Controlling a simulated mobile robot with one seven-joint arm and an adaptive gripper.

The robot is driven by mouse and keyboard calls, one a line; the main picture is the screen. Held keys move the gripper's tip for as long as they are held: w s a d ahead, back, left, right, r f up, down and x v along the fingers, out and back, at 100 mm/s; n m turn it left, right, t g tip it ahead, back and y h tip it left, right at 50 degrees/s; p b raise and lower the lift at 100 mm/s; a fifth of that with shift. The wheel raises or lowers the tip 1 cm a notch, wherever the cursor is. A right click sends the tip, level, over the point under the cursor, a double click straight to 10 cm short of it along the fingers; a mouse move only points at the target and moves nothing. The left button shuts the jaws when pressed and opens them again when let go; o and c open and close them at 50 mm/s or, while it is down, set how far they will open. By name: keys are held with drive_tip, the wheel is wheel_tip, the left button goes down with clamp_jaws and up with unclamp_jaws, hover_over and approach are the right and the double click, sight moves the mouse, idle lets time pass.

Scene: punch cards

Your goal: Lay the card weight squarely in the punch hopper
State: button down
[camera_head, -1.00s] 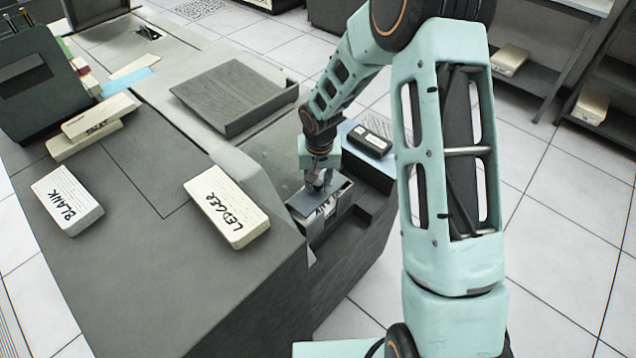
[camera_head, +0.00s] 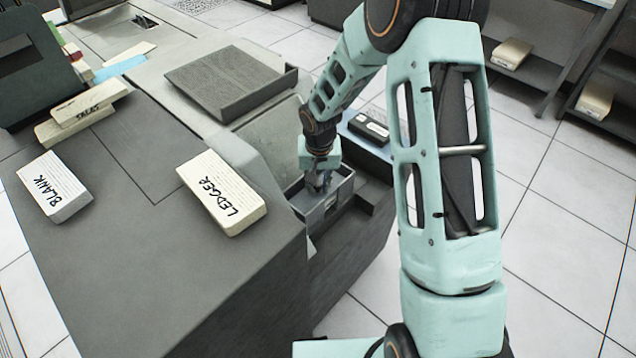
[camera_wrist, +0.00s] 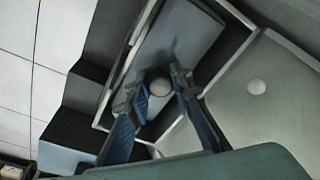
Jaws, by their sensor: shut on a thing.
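The card weight is a flat grey plate (camera_wrist: 184,42) with a round knob (camera_wrist: 160,86), seen best in the wrist view. My gripper (camera_wrist: 158,98) is shut on the knob, one blue-grey finger on each side. The plate lies within the walls of the punch hopper (camera_wrist: 228,70); its sides run roughly along the hopper's walls, with a dark gap on the right. In the head view, my gripper (camera_head: 319,188) reaches down into the hopper (camera_head: 345,185), and the weight is mostly hidden. I cannot tell whether it rests flat on the cards.
A LEDGER card block (camera_head: 222,192) and a BLANK block (camera_head: 54,187) lie on the machine top, with TALAS-like stacked blocks (camera_head: 85,112) behind. A sloped grey tray (camera_head: 230,85) stands behind the hopper. A dark labelled block (camera_head: 369,128) sits just right of my wrist.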

sight(319, 197)
drive_tip(key=c, duration=1.6)
unclamp_jaws()
drive_tip(key=r, duration=0.4)
drive_tip(key=s+r, duration=0.1)
drive_tip(key=r, duration=0.6)
drive_tip(key=shift+s+r, duration=0.4)
drive_tip(key=shift+d, duration=0.15)
